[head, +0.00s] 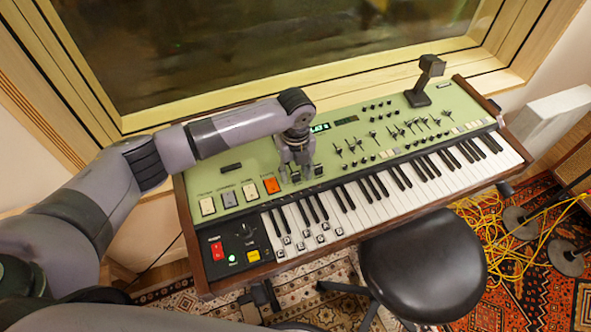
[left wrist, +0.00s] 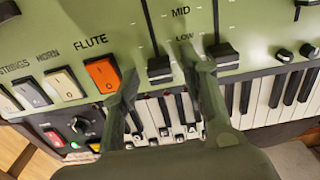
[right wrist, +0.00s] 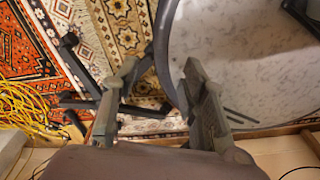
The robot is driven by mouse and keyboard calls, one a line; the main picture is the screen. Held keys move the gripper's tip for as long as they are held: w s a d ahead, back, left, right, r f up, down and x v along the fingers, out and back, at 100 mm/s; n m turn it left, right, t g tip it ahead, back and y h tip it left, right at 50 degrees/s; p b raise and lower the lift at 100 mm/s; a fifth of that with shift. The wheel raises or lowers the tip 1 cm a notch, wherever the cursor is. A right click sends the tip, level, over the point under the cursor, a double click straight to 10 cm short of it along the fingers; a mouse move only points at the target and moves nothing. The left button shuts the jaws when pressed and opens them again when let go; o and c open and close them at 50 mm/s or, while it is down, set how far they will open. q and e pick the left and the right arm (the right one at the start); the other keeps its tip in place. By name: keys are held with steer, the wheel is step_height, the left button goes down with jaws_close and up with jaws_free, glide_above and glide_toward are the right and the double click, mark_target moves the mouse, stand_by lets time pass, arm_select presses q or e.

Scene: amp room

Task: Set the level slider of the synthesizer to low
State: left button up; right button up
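The green synthesizer (head: 340,150) stands below the window. My left gripper (head: 297,175) reaches down over its panel, right of the orange FLUTE switch (head: 271,185). In the left wrist view, my left gripper (left wrist: 162,72) is open, with a dark slider cap (left wrist: 160,70) between its fingertips and gaps on both sides. A second dark slider cap (left wrist: 224,57) is just right of the right finger. Both caps are near the lower ends of their slots, by the LOW label (left wrist: 185,37); MID is above it. Which slider is level cannot be read. My right gripper (right wrist: 150,88) is open and empty.
A row of tab switches (head: 228,198) lies left of the gripper, and the keyboard (head: 400,185) lies in front. A small lamp-like device (head: 425,80) stands on the panel's back right. A black stool (head: 423,263) and yellow cables (head: 500,240) are on the floor.

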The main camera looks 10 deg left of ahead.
arm_select(q)
jaws_close()
stand_by(0.3)
stand_by(0.4)
